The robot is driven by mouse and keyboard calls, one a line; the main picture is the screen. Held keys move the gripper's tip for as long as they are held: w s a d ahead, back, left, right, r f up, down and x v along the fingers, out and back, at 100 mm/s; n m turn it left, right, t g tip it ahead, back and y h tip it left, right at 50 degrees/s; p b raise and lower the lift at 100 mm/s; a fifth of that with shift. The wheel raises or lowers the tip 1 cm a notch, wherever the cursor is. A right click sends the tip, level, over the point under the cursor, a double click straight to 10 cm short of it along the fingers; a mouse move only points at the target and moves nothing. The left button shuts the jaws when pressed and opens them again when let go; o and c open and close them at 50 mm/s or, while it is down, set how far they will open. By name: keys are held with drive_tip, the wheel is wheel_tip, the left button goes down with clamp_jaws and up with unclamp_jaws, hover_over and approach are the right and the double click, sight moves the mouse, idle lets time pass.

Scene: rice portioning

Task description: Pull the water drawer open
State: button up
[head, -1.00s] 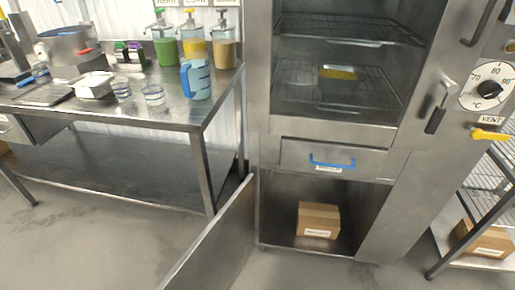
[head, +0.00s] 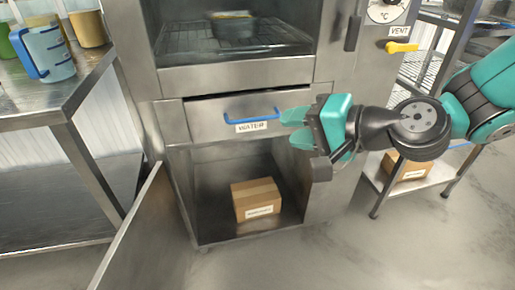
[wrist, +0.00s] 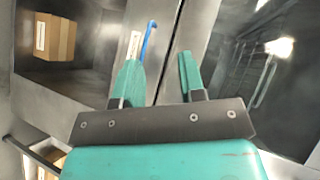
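The water drawer (head: 207,120) is a steel front below the cabinet's glass-fronted chamber, and it looks shut. Its blue bar handle (head: 251,115) runs across it above a WATER label (head: 251,127). My gripper (head: 291,129) is open and empty just right of the handle, with its teal fingers pointing left towards it. In the wrist view, the blue handle (wrist: 149,40) lies beyond the fingertips, nearer the left finger, and appears apart from them. The open gripper also shows in the wrist view (wrist: 158,66).
An open compartment below the drawer holds a cardboard box (head: 256,199). Its door (head: 130,232) swings out at the lower left. A steel table with a blue jug (head: 47,52) stands at left. A rack with another box (head: 407,167) is at right.

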drive_tip(key=w+d+f+m+t+h+b, duration=0.1)
drive_tip(key=w+d+f+m+t+b, duration=0.25)
drive_tip(key=w+f+m, duration=0.35)
drive_tip(key=t+p, duration=0.2)
drive_tip(key=p, duration=0.3)
approach(260, 119)
drive_tip(key=shift+g+h, duration=0.25)
drive_tip(key=shift+h, duration=0.15)
drive_tip(key=x, duration=1.1)
drive_tip(key=shift+s+a+r, duration=0.15)
drive_tip(key=shift+a+r, duration=0.05)
drive_tip(key=shift+r, duration=0.2)
drive_tip(key=shift+d, duration=0.15)
clamp_jaws()
